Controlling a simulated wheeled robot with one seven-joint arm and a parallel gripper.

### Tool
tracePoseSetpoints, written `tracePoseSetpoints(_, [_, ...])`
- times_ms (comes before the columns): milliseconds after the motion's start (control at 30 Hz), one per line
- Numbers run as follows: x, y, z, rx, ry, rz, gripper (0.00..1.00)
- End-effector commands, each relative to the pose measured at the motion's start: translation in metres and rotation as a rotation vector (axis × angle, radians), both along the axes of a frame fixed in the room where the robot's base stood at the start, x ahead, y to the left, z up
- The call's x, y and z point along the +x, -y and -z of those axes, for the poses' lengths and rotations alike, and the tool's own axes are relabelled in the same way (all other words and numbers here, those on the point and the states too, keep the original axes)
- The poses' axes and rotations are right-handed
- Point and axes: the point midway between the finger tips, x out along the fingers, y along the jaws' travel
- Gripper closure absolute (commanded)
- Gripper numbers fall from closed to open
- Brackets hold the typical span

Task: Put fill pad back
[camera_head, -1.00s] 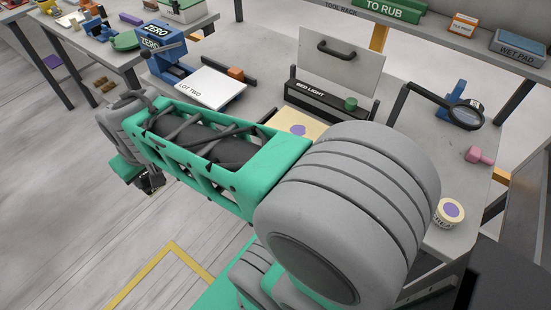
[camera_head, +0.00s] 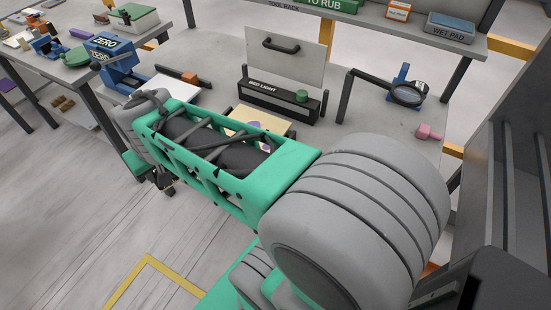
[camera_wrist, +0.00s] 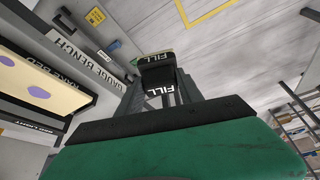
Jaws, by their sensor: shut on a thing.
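The fill pad (camera_wrist: 158,76) is a small dark block with white "FILL" lettering on two faces, seen in the wrist view. My gripper (camera_wrist: 160,84) is shut on it, with a dark finger on each side. In the head view my gripper (camera_head: 166,184) hangs low at the left end of my arm, over the floor in front of the bench. The pad cannot be made out there.
The bench (camera_head: 395,125) bears a bed light (camera_head: 270,98), a magnifier (camera_head: 407,94) and a pink tool (camera_head: 429,132). My arm partly hides a cream slab with purple spots (camera_wrist: 38,90). Behind, the tool rack (camera_head: 345,28) carries a wet pad box (camera_head: 450,28) and an orange box (camera_head: 397,11).

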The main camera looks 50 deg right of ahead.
Motion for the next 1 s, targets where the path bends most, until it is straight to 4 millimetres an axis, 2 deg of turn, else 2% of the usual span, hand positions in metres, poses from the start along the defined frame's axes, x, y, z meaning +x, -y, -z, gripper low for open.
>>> tracePoseSetpoints(167, [-0.027, 0.069, -0.006, -0.001, 0.003, 0.389, 1.0])
tracePoseSetpoints(267, [-0.054, 0.112, -0.012, 0.0, 0.003, 0.671, 1.0])
tracePoseSetpoints(400, [-0.106, 0.164, -0.022, 0.0, 0.003, 1.107, 1.0])
tracePoseSetpoints(500, [-0.149, 0.189, -0.03, 0.0, 0.004, 1.435, 1.0])
tracePoseSetpoints(600, [-0.194, 0.205, -0.039, -0.001, 0.003, 1.767, 1.0])
tracePoseSetpoints(700, [-0.232, 0.21, -0.047, -0.001, 0.001, 2.064, 1.0])
tracePoseSetpoints(800, [-0.259, 0.209, -0.053, -0.001, 0.003, 2.287, 1.0])
tracePoseSetpoints(900, [-0.273, 0.208, -0.055, -0.002, 0.003, 2.412, 1.0])
tracePoseSetpoints(1000, [-0.273, 0.218, -0.05, -0.005, 0.0, 2.444, 1.0])
